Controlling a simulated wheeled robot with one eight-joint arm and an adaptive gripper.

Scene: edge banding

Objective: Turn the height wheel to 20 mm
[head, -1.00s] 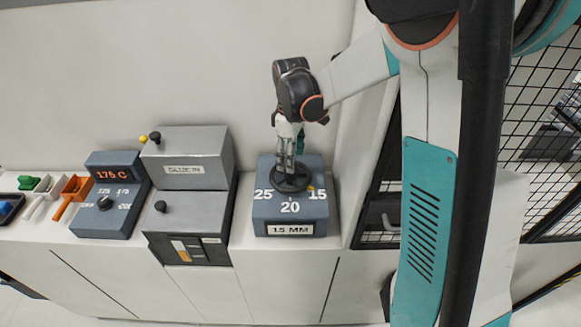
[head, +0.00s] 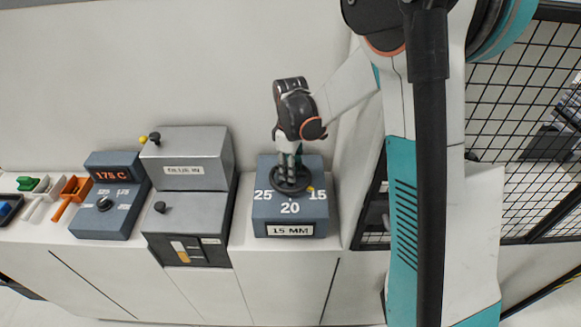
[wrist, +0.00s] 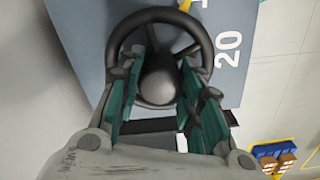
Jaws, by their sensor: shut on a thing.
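The height wheel (head: 276,186) is a dark spoked handwheel on top of a blue-grey box (head: 262,208). The box carries the marks 25, 20 and 15, and its front label (head: 290,230) reads 15 MM. A yellow pointer (head: 310,189) sits beside the 15. My gripper (head: 290,174) reaches down onto the wheel from above. In the wrist view, its teal-lined fingers (wrist: 158,95) are shut on the wheel's round grey hub (wrist: 158,84), one on each side, inside the rim (wrist: 116,42). The 20 mark (wrist: 229,49) lies to the right of the wheel there.
To the left stand a grey glue unit (head: 187,170) with black knobs and a temperature box (head: 104,215) showing 175 C. Orange (head: 74,188) and green-handled (head: 28,184) items lie at the far left. A mesh fence (head: 530,110) is at the right.

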